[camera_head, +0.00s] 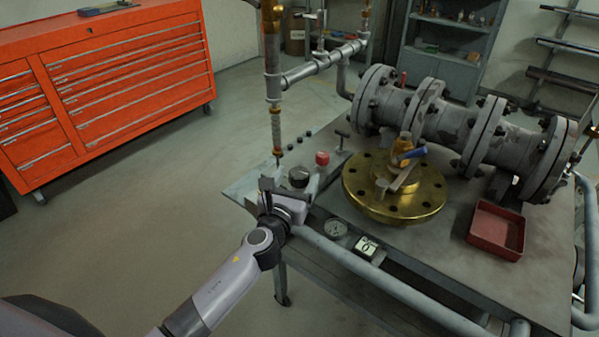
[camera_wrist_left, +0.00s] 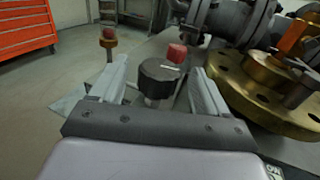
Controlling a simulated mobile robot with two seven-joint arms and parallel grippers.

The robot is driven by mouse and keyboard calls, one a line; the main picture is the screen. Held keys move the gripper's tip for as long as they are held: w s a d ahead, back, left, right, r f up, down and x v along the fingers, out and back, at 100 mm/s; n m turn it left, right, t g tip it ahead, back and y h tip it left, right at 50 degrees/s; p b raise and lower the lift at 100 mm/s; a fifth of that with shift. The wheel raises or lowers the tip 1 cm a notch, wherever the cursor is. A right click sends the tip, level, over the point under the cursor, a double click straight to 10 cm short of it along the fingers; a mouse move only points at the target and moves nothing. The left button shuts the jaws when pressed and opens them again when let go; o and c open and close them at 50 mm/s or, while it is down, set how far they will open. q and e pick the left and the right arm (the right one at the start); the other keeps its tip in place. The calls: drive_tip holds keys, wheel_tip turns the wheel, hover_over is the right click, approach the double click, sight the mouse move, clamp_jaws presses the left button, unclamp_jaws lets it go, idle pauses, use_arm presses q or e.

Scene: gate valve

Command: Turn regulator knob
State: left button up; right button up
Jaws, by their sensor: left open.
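The regulator knob (camera_wrist_left: 160,77) is a black round cap with a white mark on top. In the left wrist view it stands between the two open fingers of my left gripper (camera_wrist_left: 158,88), with a visible gap on both sides. In the head view the black knob (camera_head: 299,175) sits on the near left part of the table, just beyond my left gripper (camera_head: 285,188). A red knob (camera_head: 322,158) stands behind it to the right, and it also shows in the left wrist view (camera_wrist_left: 177,53). My right gripper is not in view.
A brass flange (camera_head: 360,205) with a blue-handled valve lies right of the knob. A vertical pipe (camera_head: 277,130) rises at the left table edge. A flanged grey pipe (camera_head: 455,125) and a red tray (camera_head: 497,230) take up the right. An orange tool chest (camera_head: 120,80) stands back left.

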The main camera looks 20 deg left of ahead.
use_arm(q)
drive_tip(key=shift+w, duration=1.45)
drive_tip(key=c, duration=1)
drive_tip(key=shift+o, duration=0.3)
drive_tip(key=shift+m+h, duration=0.3)
drive_tip(key=shift+h, duration=0.2)
